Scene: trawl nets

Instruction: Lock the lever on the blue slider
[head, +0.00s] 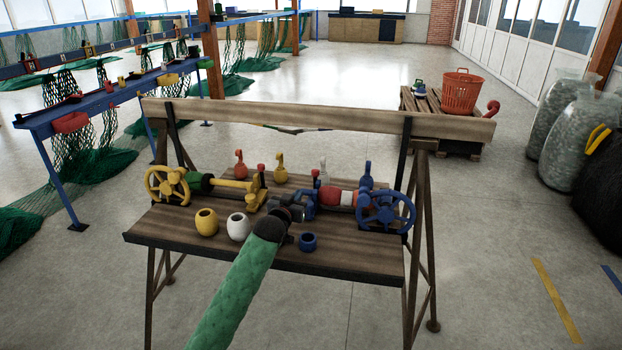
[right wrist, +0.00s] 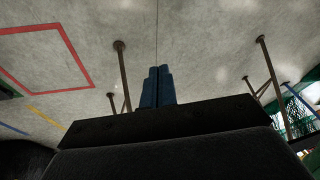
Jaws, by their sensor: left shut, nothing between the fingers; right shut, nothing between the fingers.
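The blue slider (head: 305,200) sits on the right-hand rail of the workbench, at the left end of a red and white cylinder (head: 335,197). A lever with a red knob (head: 315,173) stands up at the slider; its lower part is too small to make out. My left gripper (head: 294,208), on the green-sleeved arm, is shut and empty just left of the slider. I cannot tell whether it touches it. My right gripper shows only in the right wrist view (right wrist: 157,87), its blue fingers shut and empty above the floor.
A blue handwheel (head: 386,212) is right of the cylinder. A yellow handwheel (head: 167,186) and yellow slider (head: 255,196) are on the left. Several coloured bottle-like pieces stand behind.

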